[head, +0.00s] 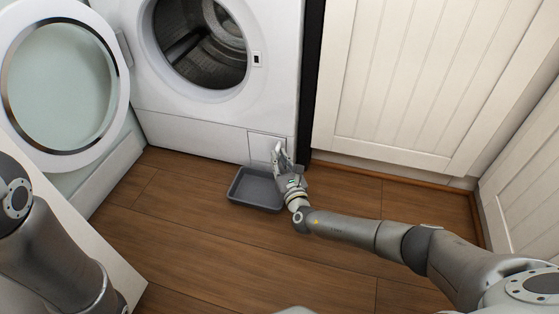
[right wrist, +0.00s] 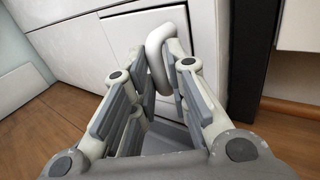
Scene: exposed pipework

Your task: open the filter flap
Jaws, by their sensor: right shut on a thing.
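The filter flap (head: 262,146) is a small white panel low on the right of the washing machine's front. It looks closed, flush with the front. In the right wrist view the flap (right wrist: 124,38) carries a pale loop handle (right wrist: 157,38). My right gripper (head: 279,156) is at the flap, and in the right wrist view its fingers (right wrist: 163,84) are shut on the loop handle. The fingers hide part of the flap and handle. My left arm shows at the lower left of the head view, but its gripper is out of frame.
A grey tray (head: 256,188) lies on the wooden floor just below the flap. The washing machine (head: 195,112) has its round door (head: 62,85) swung open to the left. White cabinets (head: 400,80) stand to the right. The floor in front is clear.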

